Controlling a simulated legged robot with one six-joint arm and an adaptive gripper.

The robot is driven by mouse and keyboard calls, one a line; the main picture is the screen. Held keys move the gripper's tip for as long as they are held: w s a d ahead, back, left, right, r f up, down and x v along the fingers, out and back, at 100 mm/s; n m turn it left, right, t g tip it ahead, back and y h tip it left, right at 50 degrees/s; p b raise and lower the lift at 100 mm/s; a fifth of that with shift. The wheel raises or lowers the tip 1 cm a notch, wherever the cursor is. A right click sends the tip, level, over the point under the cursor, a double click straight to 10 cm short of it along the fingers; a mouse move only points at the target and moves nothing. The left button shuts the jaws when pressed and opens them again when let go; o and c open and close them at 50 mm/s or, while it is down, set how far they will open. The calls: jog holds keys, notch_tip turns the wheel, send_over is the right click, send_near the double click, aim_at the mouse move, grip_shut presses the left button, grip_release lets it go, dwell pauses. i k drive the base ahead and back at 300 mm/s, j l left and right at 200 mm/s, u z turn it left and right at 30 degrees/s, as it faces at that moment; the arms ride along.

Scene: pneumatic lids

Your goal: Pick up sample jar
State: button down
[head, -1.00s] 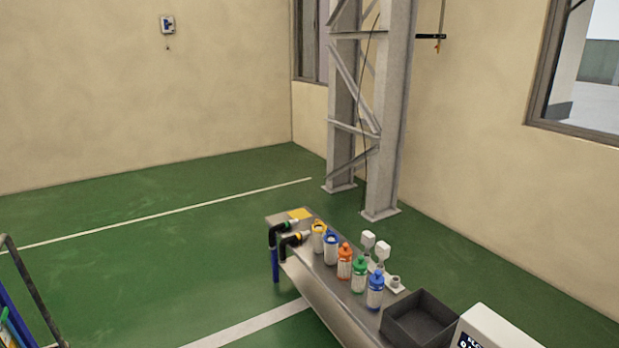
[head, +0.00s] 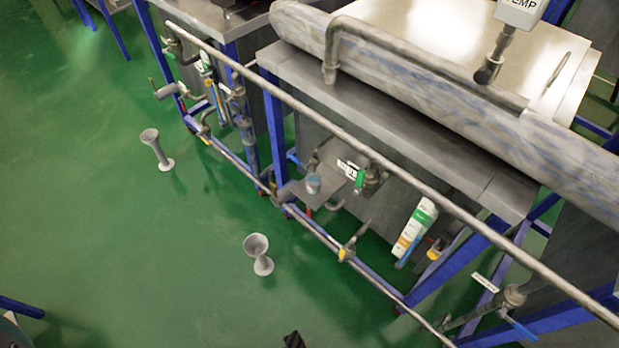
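A small blue-grey jar (head: 313,184), which looks like the sample jar, stands on a small grey shelf (head: 303,199) at the front of the metal tank, near a valve. It is small in the head view, and its lid cannot be made out. A small black part at the bottom edge looks like the tip of my gripper (head: 293,340). It is well apart from the jar. Most of it lies outside the picture, so its fingers and any hold are hidden.
A long pipe (head: 350,141) runs diagonally in front of the tanks. A lower blue frame rail carries yellow valves (head: 346,254). Two grey funnel-shaped stands, one near (head: 258,254) and one farther back (head: 156,150), rise from the green floor. The floor at left is mostly clear.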

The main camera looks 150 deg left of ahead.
aim_at(313, 181)
jog(key=u, duration=4.65)
jog(key=i+l, duration=0.2)
jog(key=i, duration=0.25)
jog(key=i+l, duration=0.2)
jog(key=i, duration=0.25)
